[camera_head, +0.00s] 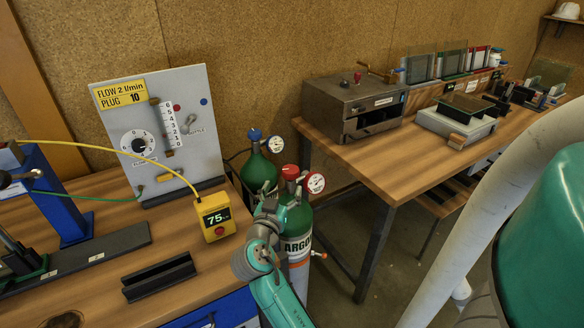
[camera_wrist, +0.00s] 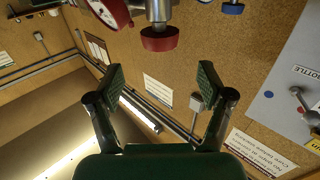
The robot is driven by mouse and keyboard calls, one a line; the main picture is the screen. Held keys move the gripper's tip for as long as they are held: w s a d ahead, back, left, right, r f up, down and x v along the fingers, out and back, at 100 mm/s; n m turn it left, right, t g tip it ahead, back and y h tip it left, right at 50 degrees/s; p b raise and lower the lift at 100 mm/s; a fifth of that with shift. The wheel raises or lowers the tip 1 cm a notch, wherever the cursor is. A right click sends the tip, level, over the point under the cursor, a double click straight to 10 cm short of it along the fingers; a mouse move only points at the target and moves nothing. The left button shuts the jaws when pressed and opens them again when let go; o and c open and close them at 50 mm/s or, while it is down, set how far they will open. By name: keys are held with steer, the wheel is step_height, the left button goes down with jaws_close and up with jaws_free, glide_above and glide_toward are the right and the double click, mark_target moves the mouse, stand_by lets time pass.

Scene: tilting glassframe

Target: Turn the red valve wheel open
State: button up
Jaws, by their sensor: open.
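The red valve wheel (camera_head: 290,171) sits on top of the green cylinder (camera_head: 299,218) labelled ARGON, beside a red-rimmed gauge (camera_head: 315,183). In the wrist view a red knob (camera_wrist: 160,41) on a metal stem is near the top edge, above the gap between my fingertips. My gripper (camera_wrist: 160,77) is open, with nothing between its fingers. In the head view my gripper (camera_head: 269,206) is just left of and below the red wheel, in front of the cylinder. Contact with the wheel does not show.
A second green cylinder (camera_head: 258,171) with a blue wheel stands behind. A bench at left holds a grey flow panel (camera_head: 170,140) and a yellow meter (camera_head: 215,216) reading 75. A wooden table (camera_head: 380,148) at right holds a metal box (camera_head: 352,108). Floor shows between them.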

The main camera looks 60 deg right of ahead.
mark_target(289, 176)
steer(key=x, duration=0.9)
steer(key=shift+d, duration=0.2)
steer(key=c, duration=1.2)
